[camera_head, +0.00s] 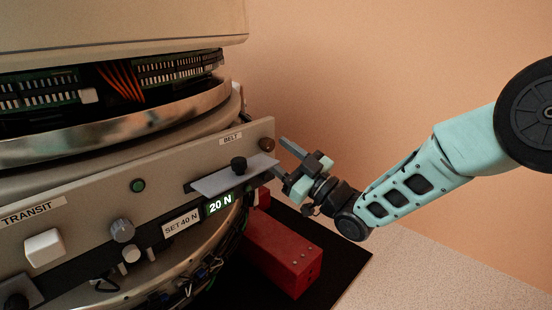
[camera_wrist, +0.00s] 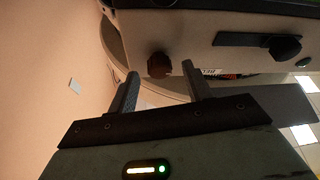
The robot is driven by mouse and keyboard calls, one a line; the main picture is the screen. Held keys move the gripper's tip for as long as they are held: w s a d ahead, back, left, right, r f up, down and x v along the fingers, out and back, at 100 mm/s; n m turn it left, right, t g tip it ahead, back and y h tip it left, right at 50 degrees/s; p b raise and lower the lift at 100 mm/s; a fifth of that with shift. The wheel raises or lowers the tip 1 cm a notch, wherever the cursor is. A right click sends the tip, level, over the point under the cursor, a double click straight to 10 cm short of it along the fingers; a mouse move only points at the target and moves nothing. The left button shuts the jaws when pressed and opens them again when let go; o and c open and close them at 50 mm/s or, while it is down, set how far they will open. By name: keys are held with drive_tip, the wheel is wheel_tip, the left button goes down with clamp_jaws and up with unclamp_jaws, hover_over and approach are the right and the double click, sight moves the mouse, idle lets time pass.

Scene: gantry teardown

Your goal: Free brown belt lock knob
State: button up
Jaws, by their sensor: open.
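The brown belt lock knob (camera_head: 267,144) sits at the right end of the grey panel, just right of the BELT label (camera_head: 231,139). In the wrist view the brown knob (camera_wrist: 159,65) lies beyond the fingertips, between the two fingers in the picture. My gripper (camera_head: 281,157) is open and empty, at the panel's right end close to the knob. In the wrist view my gripper (camera_wrist: 160,80) has its fingers spread, and a gap to the knob seems to remain. No contact is visible.
A black knob (camera_head: 239,164) stands on a grey slide plate (camera_head: 218,182) left of the gripper. A display (camera_head: 220,203) reads 20 N beside a SET 40 N label (camera_head: 181,224). A red box (camera_head: 284,254) lies below. Free room lies right of the panel.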

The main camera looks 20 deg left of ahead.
drive_tip(key=shift+w+a+r, duration=0.2)
drive_tip(key=shift+a+r, duration=0.1)
drive_tip(key=shift+a, duration=0.25)
drive_tip(key=c, duration=1)
